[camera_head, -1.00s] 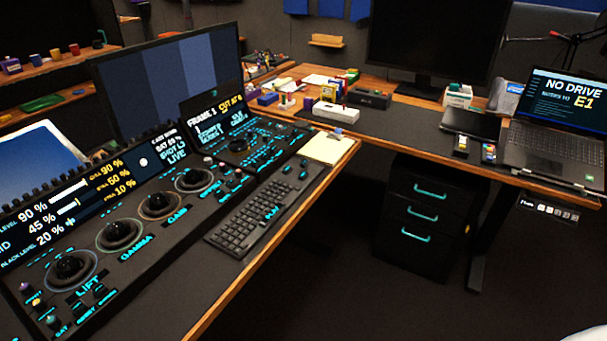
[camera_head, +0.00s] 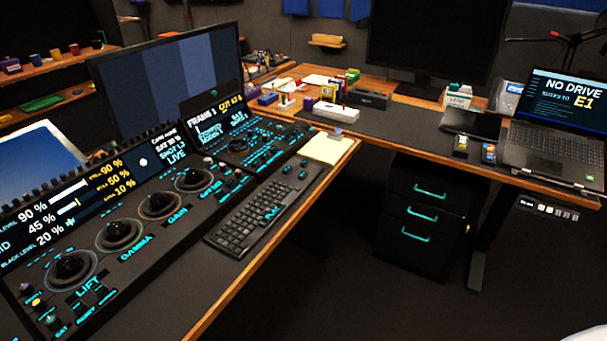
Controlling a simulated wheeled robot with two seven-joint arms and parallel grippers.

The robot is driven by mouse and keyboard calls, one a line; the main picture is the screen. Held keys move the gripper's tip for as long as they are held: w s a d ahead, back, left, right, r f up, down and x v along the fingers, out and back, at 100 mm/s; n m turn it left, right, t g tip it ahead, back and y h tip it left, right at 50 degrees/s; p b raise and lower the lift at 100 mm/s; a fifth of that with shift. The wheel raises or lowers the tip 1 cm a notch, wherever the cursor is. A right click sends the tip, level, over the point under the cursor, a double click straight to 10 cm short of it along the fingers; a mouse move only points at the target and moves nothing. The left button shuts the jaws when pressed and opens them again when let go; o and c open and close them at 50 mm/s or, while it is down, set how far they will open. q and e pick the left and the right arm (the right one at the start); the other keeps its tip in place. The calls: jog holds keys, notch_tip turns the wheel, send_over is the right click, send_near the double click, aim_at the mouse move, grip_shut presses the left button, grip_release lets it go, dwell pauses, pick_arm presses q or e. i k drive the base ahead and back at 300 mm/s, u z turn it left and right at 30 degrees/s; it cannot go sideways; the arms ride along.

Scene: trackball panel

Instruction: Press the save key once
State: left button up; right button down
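The trackball panel (camera_head: 150,250) lies along the left desk, with several black trackballs in rings marked LIFT, GAMMA, GAIN and OFFSET. Small cyan-lit keys sit among and beyond the rings. The save key cannot be picked out, as most key labels are too small to read. A black keyboard (camera_head: 262,207) with cyan-marked keys lies on the desk to the right of the panel. Neither of my grippers is in view.
A large monitor (camera_head: 165,85) stands behind the panel. A yellow notepad (camera_head: 327,149) lies at the desk corner. A laptop (camera_head: 555,130) stands on the far desk, with a black drawer cabinet (camera_head: 427,215) beneath. Open floor (camera_head: 390,300) lies at the lower right.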

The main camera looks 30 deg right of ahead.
aim_at(304, 176)
jog(key=u, duration=0.55)
jog(key=k, duration=1.35)
jog(key=u, duration=0.2)
jog(key=i, duration=0.3)
jog(key=z, duration=0.85)
jog(key=i, duration=1.4)
jog(key=u, duration=0.4)
